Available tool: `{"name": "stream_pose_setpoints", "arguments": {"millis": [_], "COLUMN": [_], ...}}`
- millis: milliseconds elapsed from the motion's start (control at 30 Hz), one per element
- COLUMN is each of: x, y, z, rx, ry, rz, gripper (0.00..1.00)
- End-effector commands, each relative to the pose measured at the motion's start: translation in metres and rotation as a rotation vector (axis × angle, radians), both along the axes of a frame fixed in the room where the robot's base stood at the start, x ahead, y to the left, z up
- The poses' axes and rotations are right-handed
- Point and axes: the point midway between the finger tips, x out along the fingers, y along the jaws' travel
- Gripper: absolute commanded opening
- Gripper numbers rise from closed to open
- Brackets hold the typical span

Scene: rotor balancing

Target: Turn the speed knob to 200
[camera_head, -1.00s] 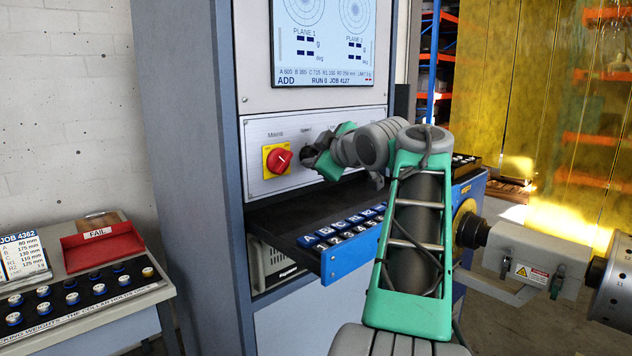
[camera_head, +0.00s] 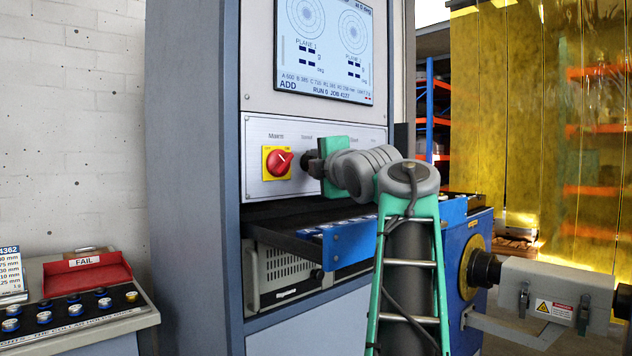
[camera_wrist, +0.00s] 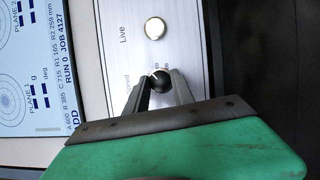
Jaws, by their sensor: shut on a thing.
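The speed knob (camera_wrist: 160,81) is a dark round knob on the pale control panel. In the wrist view my gripper (camera_wrist: 158,86) has its two grey fingers on either side of it, shut on it. The scale marks around the knob are partly covered, and I cannot read the setting. In the head view my gripper (camera_head: 311,162) reaches the panel to the right of the red main switch (camera_head: 280,161). My arm and the green wrist plate hide most of the panel to the right of the knob there.
A screen (camera_head: 323,48) sits above the panel. A round pale button (camera_wrist: 154,28) marked Live is on the panel. A red FAIL tray (camera_head: 86,277) stands at the left.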

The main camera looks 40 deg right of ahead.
Motion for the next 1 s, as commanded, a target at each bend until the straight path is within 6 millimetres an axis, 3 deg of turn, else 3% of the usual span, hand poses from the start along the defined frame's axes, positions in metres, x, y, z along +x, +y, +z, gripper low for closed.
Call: {"name": "stream_pose_setpoints", "arguments": {"millis": [333,867,900,1000], "x": [0.0007,0.0008,0.0008,0.0007], "y": [0.0,-0.0001,-0.0001,-0.0002], "z": [-0.0041,-0.0023,-0.0023,-0.0022], "rx": [-0.155,-0.184,-0.184,-0.183], "ry": [-0.002,-0.002,-0.002,-0.003], "rz": [0.002,0.003,0.003,0.002], "gripper": [0.0,0.0,0.3,0.38]}}
